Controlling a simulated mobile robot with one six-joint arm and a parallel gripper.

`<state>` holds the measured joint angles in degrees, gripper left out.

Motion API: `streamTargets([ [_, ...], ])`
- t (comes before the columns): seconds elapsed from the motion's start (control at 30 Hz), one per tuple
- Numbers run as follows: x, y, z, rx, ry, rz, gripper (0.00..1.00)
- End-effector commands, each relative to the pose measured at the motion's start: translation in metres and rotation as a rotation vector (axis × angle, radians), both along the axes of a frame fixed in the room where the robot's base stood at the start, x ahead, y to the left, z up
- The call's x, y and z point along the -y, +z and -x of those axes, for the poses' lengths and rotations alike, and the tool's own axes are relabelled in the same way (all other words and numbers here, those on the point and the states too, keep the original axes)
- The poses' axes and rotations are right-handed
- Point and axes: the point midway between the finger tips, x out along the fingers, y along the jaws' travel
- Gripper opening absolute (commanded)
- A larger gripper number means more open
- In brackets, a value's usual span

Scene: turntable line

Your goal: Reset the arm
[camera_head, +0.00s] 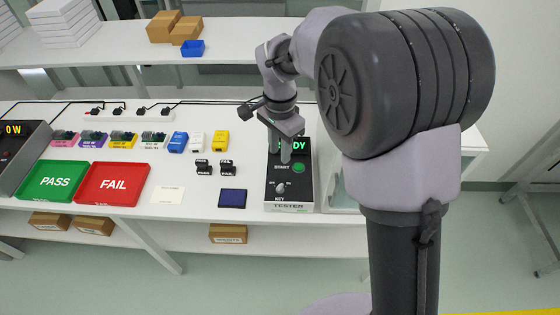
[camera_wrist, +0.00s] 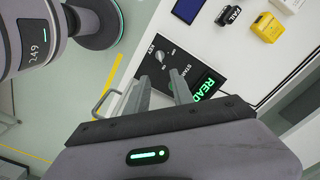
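My arm reaches over the right part of the white bench (camera_head: 160,235). My gripper (camera_head: 285,156) points down above the black tester (camera_head: 304,178). In the wrist view the two fingers of my gripper (camera_wrist: 159,80) stand apart with nothing between them. The tester also shows in the wrist view (camera_wrist: 150,70), beyond the fingertips. It has a lit green display reading READY, partly hidden by my gripper, a green START button (camera_head: 298,168) and a key switch (camera_head: 280,188). I cannot tell whether a fingertip touches the tester.
A green PASS tray (camera_head: 52,182) and a red FAIL tray (camera_head: 112,184) lie at left. PASS and FAIL stamps (camera_head: 228,168), a dark blue pad (camera_head: 233,198) and a yellow block (camera_head: 219,139) are left of the tester. A shelf (camera_head: 110,48) runs behind.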

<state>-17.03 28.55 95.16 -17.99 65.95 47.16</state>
Motion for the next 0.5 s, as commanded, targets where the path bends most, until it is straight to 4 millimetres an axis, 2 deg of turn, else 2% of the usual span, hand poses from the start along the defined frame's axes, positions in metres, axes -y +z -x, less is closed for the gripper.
streamTargets([
  [0.03,0.0,0.012,0.0,0.002,0.0,-0.001,0.29],
  [0.13,0.0,0.022,0.0,0.001,0.001,-0.001,0.29],
  [0.5,0.0,0.024,0.0,-0.001,0.0,-0.001,0.29],
])
